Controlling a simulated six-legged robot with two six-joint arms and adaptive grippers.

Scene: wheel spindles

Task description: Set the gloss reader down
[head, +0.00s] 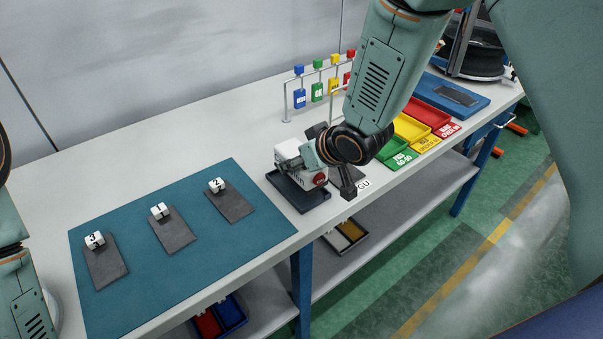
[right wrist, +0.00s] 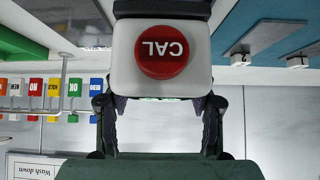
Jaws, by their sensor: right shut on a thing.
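The gloss reader (head: 308,181) is a white box with a red button. In the right wrist view the gloss reader (right wrist: 122,70) fills the upper middle, its red button lettered CAL upside down. My right gripper (head: 332,158) is shut on it; in the right wrist view my right gripper (right wrist: 159,115) has a dark finger on each side of the white body. The reader is at a shallow dark tray (head: 286,192) on the bench; I cannot tell whether it touches the tray floor. My left gripper is out of the head view; only part of my left arm shows.
A teal mat (head: 190,255) with several grey panels and numbered white blocks lies left of the tray. A rack (head: 286,112) of coloured tags stands behind. Green (head: 395,157), yellow (head: 412,130) and red (head: 430,113) bins stand to the right. The bench's front edge is close.

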